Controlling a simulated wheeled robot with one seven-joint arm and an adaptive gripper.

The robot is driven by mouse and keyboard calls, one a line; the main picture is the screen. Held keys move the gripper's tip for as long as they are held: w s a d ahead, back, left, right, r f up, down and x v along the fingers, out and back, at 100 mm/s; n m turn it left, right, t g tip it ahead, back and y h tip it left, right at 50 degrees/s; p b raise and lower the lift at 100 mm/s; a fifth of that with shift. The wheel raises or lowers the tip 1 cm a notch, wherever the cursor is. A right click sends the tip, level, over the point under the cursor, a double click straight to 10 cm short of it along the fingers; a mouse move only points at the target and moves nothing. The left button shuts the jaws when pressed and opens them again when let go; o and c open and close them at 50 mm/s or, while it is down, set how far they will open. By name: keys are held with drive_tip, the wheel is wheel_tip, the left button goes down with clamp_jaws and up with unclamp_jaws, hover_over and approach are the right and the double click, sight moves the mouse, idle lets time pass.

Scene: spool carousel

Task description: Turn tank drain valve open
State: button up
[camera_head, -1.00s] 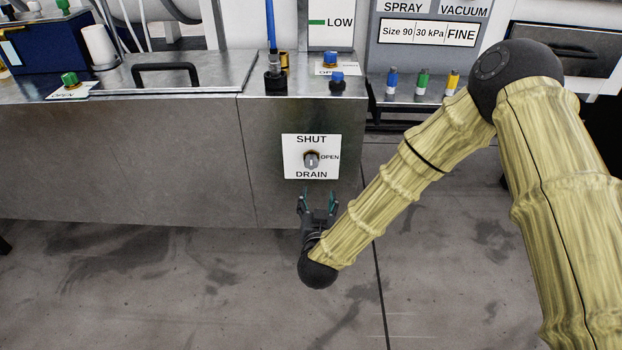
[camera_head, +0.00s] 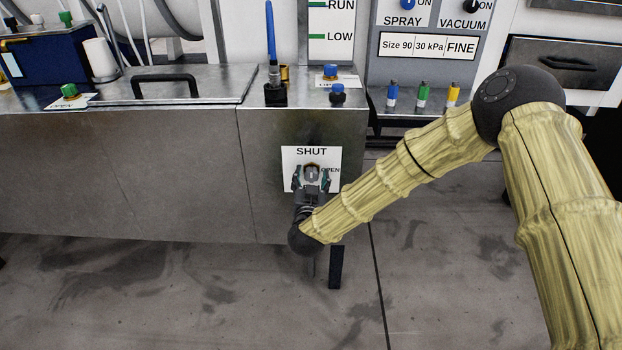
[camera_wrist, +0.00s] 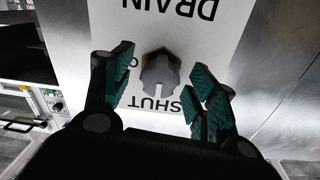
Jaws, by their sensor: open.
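The drain valve knob (camera_head: 311,172) is a grey knob with a brass-coloured base on a white plate (camera_head: 296,157) on the front of the metal tank (camera_head: 170,170). The plate reads SHUT at the top and OPEN at the right; the DRAIN label is hidden behind my gripper in the head view. In the wrist view the picture is upside down, and the knob (camera_wrist: 160,72) lies between the two teal-padded fingers. My gripper (camera_head: 311,181) is open, with its fingers on either side of the knob. In the wrist view my gripper (camera_wrist: 160,85) shows a gap beside the knob on each side.
A handled lid (camera_head: 190,92) is to the left. Blue, green and yellow small bottles (camera_head: 422,95) stand on a shelf at right.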

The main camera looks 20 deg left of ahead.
drive_tip(key=shift+w+a, duration=0.15)
drive_tip(key=shift+w, duration=0.35)
drive_tip(key=c, duration=1)
drive_tip(key=shift+c, duration=0.2)
